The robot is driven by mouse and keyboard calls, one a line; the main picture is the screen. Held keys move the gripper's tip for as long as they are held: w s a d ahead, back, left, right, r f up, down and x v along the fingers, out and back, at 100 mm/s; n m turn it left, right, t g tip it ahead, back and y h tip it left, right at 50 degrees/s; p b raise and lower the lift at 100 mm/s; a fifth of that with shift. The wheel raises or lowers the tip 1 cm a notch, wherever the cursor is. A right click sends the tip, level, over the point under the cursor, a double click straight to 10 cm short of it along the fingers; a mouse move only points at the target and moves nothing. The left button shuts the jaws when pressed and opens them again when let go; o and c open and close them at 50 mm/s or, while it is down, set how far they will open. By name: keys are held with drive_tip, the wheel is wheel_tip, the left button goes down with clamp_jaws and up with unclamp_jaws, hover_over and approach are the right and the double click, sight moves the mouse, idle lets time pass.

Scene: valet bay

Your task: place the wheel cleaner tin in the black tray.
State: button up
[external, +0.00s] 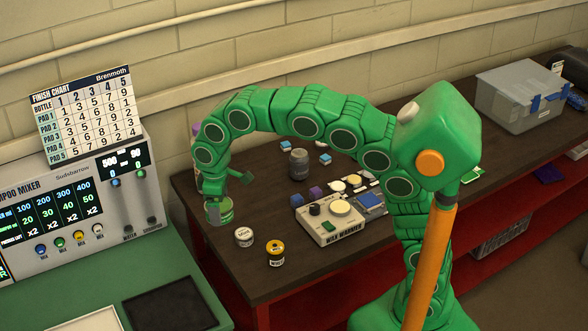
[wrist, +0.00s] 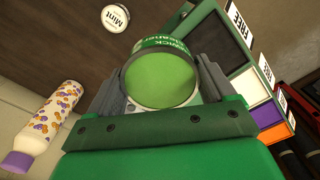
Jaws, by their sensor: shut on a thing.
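My gripper (external: 212,206) is shut on a green tin (external: 225,214) near the left end of the dark table. In the wrist view the green tin (wrist: 160,78) sits between both fingers, its round green face towards the camera. Its label is only partly readable, with "cleaner" on it. I cannot tell how far it is above the table. The black tray (external: 170,306) lies on the green counter at the lower left, apart from the tin. It also shows in the wrist view (wrist: 222,52), beyond the tin on the right, and looks empty.
A white-lidded tin (external: 243,237) and a yellow tin (external: 275,253) stand right of my gripper. The wax warmer (external: 330,222) and a grey jar (external: 299,164) are further right. A purple-capped bottle (wrist: 45,125) stands close by. The mixer (external: 75,205) backs the green counter (external: 150,262).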

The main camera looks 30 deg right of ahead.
drive_tip(key=s+a+n, duration=0.3)
drive_tip(key=s+a, duration=0.5)
drive_tip(key=s, duration=0.3)
hover_over(175, 311)
drive_tip(key=shift+f, duration=13.7)
drive_tip(key=o, duration=1.2)
drive_tip(key=shift+f, duration=0.1)
drive_tip(key=shift+c, duration=0.2)
